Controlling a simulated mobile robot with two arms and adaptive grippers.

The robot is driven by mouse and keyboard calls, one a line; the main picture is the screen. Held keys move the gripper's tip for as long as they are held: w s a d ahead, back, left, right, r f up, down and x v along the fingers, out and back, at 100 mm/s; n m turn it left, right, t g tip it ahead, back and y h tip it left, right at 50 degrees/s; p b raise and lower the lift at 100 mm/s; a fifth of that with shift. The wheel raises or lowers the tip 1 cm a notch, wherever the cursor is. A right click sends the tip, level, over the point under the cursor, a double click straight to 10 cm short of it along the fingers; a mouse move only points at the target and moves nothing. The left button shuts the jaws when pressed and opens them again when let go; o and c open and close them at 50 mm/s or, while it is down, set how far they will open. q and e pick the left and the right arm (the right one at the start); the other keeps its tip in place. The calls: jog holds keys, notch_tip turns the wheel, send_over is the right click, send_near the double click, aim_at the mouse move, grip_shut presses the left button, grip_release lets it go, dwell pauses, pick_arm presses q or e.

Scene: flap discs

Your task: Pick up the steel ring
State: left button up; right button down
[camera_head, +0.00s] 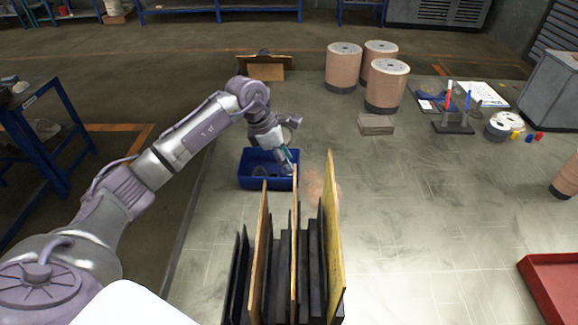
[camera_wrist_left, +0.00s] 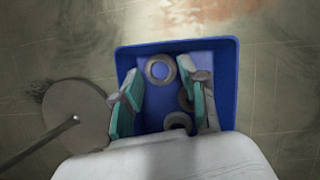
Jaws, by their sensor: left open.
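Several grey steel rings lie in a blue bin. In the left wrist view one ring (camera_wrist_left: 160,69) lies flat on the bin floor near the far wall, ahead of the fingers. Another ring (camera_wrist_left: 178,122) lies nearer, and a third (camera_wrist_left: 185,98) is partly hidden behind the right finger. The blue bin (camera_head: 246,180) stands at the left of the table in the head view. My left gripper (camera_head: 287,160) is above the bin. Its teal-padded fingers (camera_wrist_left: 162,103) are open on either side of the rings, holding nothing. My right gripper is not in view.
A rack with upright boards (camera_head: 334,230) stands just in front of the bin. A clipboard stand (camera_head: 266,70) is behind it. Cardboard drums (camera_head: 386,88) and a small stack (camera_head: 376,124) stand farther back. A red tray (camera_head: 548,290) is at right.

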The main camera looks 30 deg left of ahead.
pick_arm(q)
jog(key=shift+w+d+f, duration=0.2)
jog(key=shift+f, duration=0.45)
jog(key=shift+s, duration=0.1)
jog(key=c, duration=0.5)
